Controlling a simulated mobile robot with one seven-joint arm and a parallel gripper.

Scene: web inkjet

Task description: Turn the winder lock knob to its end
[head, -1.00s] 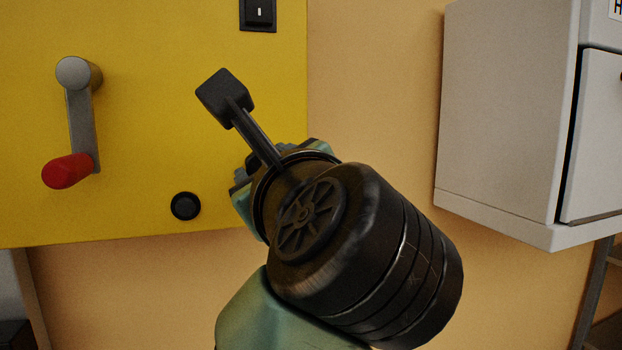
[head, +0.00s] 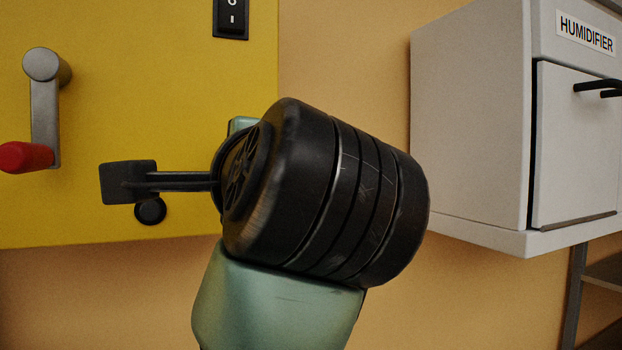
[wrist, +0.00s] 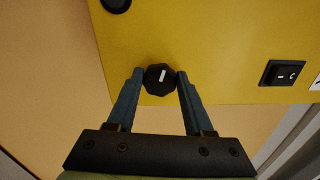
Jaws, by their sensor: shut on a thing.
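The winder lock knob (wrist: 154,84) is a small black faceted knob with a white mark on its face, seen in the wrist view on the yellow panel (wrist: 215,45) near the panel's edge. My gripper (wrist: 160,75) is shut on it, with one blue-grey fingertip on each side. The white mark stands nearly upright in that view, leaning slightly right at the top. In the head view my dark wrist and green arm hide the knob and the fingers in front of the yellow panel (head: 130,85).
A grey crank with a red handle (head: 25,157) sticks out at the panel's left. A black round button (head: 150,212) and a black rocker switch (head: 231,18) are nearby; the switch also shows in the wrist view (wrist: 282,73). A white humidifier cabinet (head: 470,130) stands right of my arm.

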